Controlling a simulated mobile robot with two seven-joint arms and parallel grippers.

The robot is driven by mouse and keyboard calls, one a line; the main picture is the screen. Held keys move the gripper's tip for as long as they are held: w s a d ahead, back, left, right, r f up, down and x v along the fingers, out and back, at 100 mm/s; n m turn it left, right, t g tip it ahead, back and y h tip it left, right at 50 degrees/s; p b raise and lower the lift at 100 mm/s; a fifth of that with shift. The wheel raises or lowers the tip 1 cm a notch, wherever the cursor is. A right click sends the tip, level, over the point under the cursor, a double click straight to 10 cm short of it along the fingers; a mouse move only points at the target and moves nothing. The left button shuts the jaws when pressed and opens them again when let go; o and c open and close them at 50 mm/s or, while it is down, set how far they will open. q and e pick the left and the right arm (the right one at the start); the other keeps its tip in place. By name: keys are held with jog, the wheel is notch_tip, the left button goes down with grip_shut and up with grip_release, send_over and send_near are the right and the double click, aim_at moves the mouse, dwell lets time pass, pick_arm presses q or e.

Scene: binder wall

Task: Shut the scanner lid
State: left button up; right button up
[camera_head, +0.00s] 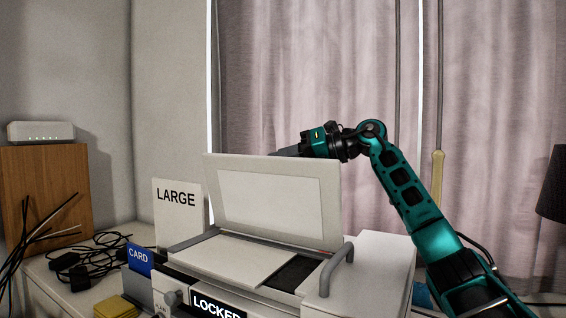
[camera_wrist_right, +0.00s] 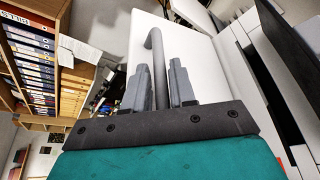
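The scanner (camera_head: 362,275) is a white box at the front centre of the head view. Its lid (camera_head: 325,170) stands open, tilted up, its pale inner panel facing me. A white sheet (camera_head: 232,258) lies on the bed, with dark glass (camera_head: 293,272) bare at its right. My right gripper (camera_head: 285,152) is behind the lid's top edge, its fingertips partly hidden. In the right wrist view, a grey bar handle (camera_wrist_right: 157,55) in front of a white surface runs between the two fingers (camera_wrist_right: 159,85). Whether they press on it is unclear. My left gripper is not in view.
A LARGE sign (camera_head: 178,212), a blue CARD label (camera_head: 140,260) and a LOCKER label (camera_head: 217,306) crowd the scanner's left and front. A grey handle (camera_head: 340,268) rises on the scanner's right. Black cables (camera_head: 80,262) lie at left. A curtain (camera_head: 300,70) hangs behind.

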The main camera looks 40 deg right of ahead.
jog(key=shift+c, duration=0.3)
grip_shut()
jog(key=shift+a, duration=0.1)
